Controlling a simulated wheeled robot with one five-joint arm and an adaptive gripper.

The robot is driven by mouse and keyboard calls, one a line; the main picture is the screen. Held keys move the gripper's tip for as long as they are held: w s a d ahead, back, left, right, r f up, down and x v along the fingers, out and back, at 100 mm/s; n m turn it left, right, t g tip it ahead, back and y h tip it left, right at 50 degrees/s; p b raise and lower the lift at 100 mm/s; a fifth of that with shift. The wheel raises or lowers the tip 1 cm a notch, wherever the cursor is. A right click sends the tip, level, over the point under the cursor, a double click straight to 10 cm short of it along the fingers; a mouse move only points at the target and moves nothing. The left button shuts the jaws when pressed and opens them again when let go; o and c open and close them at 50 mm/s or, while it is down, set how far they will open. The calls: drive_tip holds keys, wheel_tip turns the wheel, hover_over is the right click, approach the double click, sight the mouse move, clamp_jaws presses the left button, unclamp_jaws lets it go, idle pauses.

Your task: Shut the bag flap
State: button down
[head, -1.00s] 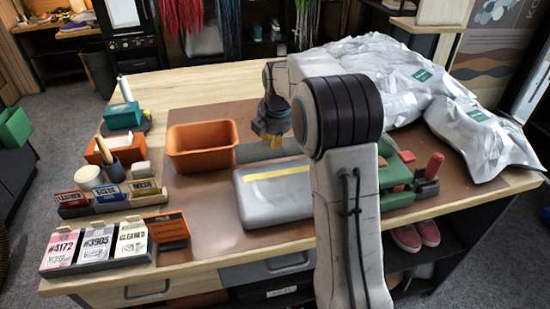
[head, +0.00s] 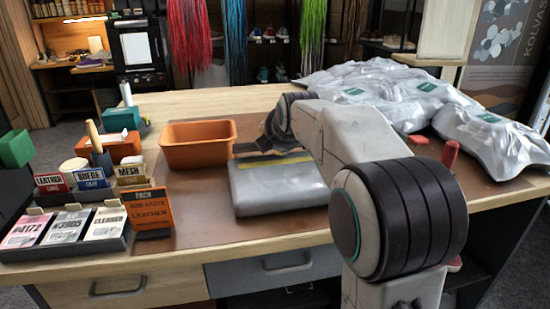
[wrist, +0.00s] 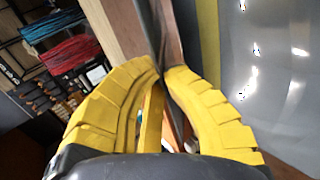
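The grey bag (head: 275,195) lies flat on the brown mat in the head view, with a yellow strip (head: 285,160) near its far edge. In the wrist view its grey surface (wrist: 275,80) and the yellow strip (wrist: 208,40) fill the right side. The bag flap (wrist: 152,22) shows there as a thin grey sheet seen edge-on, standing open beside the strip. My gripper (wrist: 165,68) has its two yellow fingers closed together with the flap's edge between the tips. In the head view the fingertips are hidden at the bag's far side.
An orange bin (head: 198,145) stands left of the bag. Card holders and an orange sign (head: 150,213) stand at the front left. Silvery wrapped bundles (head: 390,90) cover the back right. The mat's front left is bare.

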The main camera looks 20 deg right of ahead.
drive_tip(key=shift+s+a+f+t+h+b, duration=0.15)
drive_tip(key=shift+s+f+t+b, duration=0.4)
drive_tip(key=shift+b, duration=1.45)
drive_tip(key=shift+s+d+f+t+h+b, duration=0.2)
drive_tip(key=shift+t+b, duration=0.55)
drive_tip(key=shift+b, duration=1.25)
drive_tip(key=t+b, duration=0.1)
drive_tip(key=b, duration=0.2)
drive_tip(key=shift+s+a+f, duration=0.1)
drive_tip(key=shift+s+a, duration=0.05)
drive_tip(key=shift+a, duration=0.05)
drive_tip(key=shift+b, duration=0.55)
drive_tip(key=shift+s+t+b, duration=0.15)
drive_tip(key=shift+t+b, duration=0.25)
drive_tip(key=shift+b, duration=0.3)
drive_tip(key=c, duration=1.2)
unclamp_jaws()
drive_tip(key=shift+o, duration=0.2)
drive_tip(key=shift+s, duration=0.1)
drive_tip(key=v, duration=1.2)
drive_tip(key=shift+a, duration=0.15)
